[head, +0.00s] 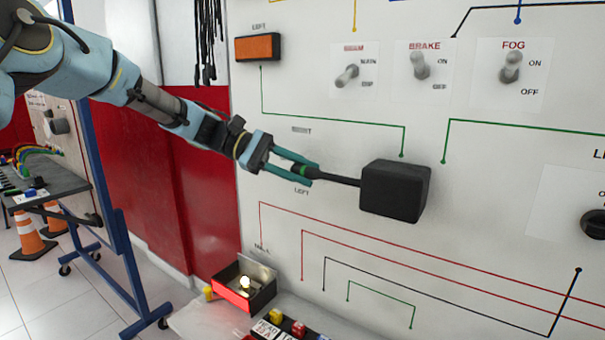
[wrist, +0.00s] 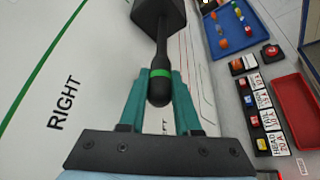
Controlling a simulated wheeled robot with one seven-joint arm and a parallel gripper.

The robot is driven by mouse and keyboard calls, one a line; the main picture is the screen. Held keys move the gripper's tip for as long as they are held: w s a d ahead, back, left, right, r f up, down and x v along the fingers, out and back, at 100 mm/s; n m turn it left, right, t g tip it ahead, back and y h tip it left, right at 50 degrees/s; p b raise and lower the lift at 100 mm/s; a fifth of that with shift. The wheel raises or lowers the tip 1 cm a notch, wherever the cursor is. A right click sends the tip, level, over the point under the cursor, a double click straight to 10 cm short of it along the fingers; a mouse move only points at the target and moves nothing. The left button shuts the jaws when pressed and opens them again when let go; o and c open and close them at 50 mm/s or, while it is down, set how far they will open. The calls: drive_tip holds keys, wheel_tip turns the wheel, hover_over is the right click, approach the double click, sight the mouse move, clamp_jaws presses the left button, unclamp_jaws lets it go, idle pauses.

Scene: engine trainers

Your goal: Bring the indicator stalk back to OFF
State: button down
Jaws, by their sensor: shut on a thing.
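The indicator stalk (head: 335,178) is a thin black rod with a green band near its tip, standing out from a black box (head: 398,190) on the white panel. My gripper (head: 300,172) has its teal fingers on both sides of the stalk's tip and is shut on it. In the wrist view the stalk (wrist: 161,60) runs from the box to between the fingertips (wrist: 160,88). The stalk points left, between the RIGHT label above and the LEFT label below; OFF lettering beside it is not visible. The LEFT lamp (head: 258,47) is orange; I cannot tell whether it is lit.
The BEAM (head: 347,76), BRAKE (head: 420,66) and FOG (head: 511,68) toggles sit above the box. A lit bulb in a red-fronted box (head: 245,286) stands below on a bench. A blue frame post (head: 100,170) and orange cones (head: 29,236) are at the left.

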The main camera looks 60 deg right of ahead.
drive_tip(key=c, duration=0.6)
unclamp_jaws()
drive_tip(key=b+v, duration=0.2)
drive_tip(key=v, duration=0.8)
drive_tip(key=shift+w, duration=0.35)
drive_tip(key=shift+w+a, duration=0.1)
drive_tip(key=shift+a, duration=0.1)
